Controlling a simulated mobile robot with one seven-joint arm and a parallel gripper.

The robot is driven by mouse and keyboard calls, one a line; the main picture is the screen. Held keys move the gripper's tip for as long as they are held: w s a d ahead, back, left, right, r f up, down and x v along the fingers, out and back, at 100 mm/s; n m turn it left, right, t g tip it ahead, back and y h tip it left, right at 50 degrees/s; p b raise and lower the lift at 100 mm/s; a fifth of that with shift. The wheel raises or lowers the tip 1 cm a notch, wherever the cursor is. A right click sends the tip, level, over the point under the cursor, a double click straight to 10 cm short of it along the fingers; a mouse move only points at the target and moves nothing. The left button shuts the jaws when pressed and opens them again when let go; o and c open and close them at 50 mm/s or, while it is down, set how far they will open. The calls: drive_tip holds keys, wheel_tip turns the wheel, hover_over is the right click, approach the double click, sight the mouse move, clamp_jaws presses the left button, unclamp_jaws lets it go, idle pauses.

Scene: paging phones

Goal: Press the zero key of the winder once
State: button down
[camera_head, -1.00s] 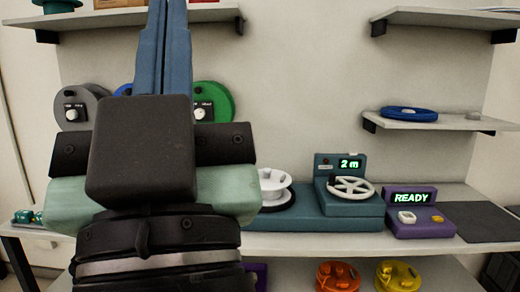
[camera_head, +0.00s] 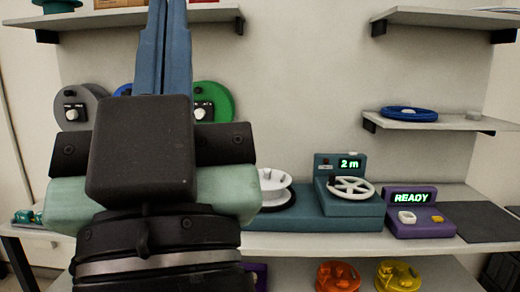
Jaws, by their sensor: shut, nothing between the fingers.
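The teal winder (camera_head: 350,208) stands on the bench right of my arm. Its display (camera_head: 350,163) reads "2 m" in green, and a white handwheel (camera_head: 350,187) sits in front of it. A white spool (camera_head: 274,184) sits at the winder's left end, partly hidden by my arm. A small key-like spot (camera_head: 326,162) shows left of the display; its marking is too small to read, so I cannot tell if it is the zero key. My gripper (camera_head: 166,8) points upward with its blue fingers together and empty, well left of the winder and apart from it.
A purple device (camera_head: 420,227) reading "READY" stands right of the winder, beside a dark mat (camera_head: 482,222). Grey and green reels (camera_head: 213,100) hang behind my arm. A shelf (camera_head: 440,123) with a blue reel (camera_head: 408,113) juts out above the purple device. Orange and yellow reels lie below the bench.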

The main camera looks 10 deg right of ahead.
idle(0.4)
wheel_tip(320, 180, up, 18)
drive_tip(key=p, duration=1.7)
drive_tip(key=shift+f+p, duration=0.15)
drive_tip(key=shift+p, duration=0.2)
